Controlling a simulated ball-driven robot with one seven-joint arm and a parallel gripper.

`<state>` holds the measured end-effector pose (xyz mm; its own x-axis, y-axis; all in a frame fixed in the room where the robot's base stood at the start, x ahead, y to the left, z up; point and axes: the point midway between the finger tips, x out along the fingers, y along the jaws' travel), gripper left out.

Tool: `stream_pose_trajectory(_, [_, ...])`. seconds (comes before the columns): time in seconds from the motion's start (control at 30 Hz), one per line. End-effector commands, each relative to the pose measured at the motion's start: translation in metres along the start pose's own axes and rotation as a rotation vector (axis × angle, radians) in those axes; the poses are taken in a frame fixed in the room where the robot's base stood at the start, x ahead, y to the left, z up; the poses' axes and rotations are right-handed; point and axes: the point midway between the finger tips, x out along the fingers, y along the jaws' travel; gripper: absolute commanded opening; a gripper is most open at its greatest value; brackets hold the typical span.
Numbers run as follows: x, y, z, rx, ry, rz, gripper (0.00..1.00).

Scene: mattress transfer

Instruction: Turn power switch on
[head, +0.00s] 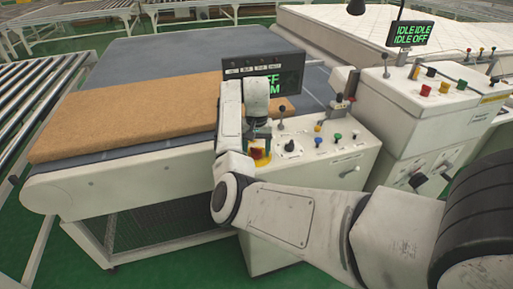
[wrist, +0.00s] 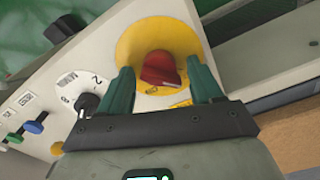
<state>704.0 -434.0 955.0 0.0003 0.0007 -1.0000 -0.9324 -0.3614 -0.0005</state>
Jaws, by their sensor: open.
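A red knob (wrist: 160,70) on a round yellow plate (wrist: 150,32) sits on the white control panel (head: 345,160). My gripper (wrist: 159,72) is open, with one green finger on each side of the red knob. I cannot tell whether the fingers touch it. In the head view my gripper (head: 258,147) is over the panel's left end, hiding most of the knob. A black rotary switch (wrist: 88,102) on a white numbered dial is left of the gripper in the wrist view. No readable label shows which control is the power switch.
A display (head: 265,72) behind my wrist reads partly "OFF". Blue and green buttons (wrist: 34,127) and small levers (head: 281,115) stand on the panel. A brown mattress (head: 130,115) lies on the conveyor at left. A second console (head: 435,95) stands at right.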

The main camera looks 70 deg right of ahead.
Motion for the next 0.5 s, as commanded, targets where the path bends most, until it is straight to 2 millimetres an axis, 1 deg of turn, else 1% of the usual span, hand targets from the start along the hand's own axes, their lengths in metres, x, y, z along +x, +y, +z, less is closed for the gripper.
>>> stream_pose_trajectory(0.23, [0.0005,-0.0001,0.0000,0.000,0.000,0.000,0.64])
stream_pose_trajectory(0.5, [0.0002,0.0001,0.0000,0.000,0.000,0.000,0.38])
